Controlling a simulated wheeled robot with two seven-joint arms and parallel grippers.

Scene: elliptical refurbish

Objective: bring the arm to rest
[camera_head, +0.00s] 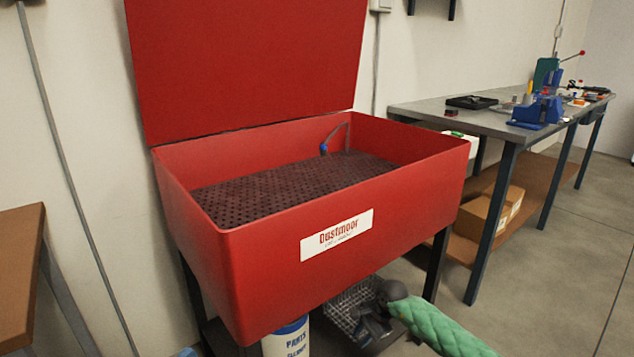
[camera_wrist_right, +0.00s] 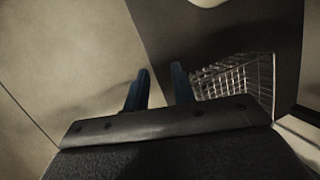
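My right arm, in a green quilted sleeve (camera_head: 440,328), comes in from the lower right of the head view. Its grey gripper (camera_head: 372,326) is low, below the front right of the red parts washer (camera_head: 265,262), overlapping a wire basket in the picture. In the right wrist view the two dark blue fingers (camera_wrist_right: 160,88) stand apart with nothing between them. My left gripper cannot be made out in the head view.
The wire basket (camera_head: 347,306) sits under the washer and also shows in the wrist view (camera_wrist_right: 240,82). A white and blue bucket (camera_head: 286,340) stands left of it. A workbench (camera_head: 488,121) with tools and a cardboard box (camera_head: 480,216) is at right. Open floor (camera_head: 560,260) lies at right.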

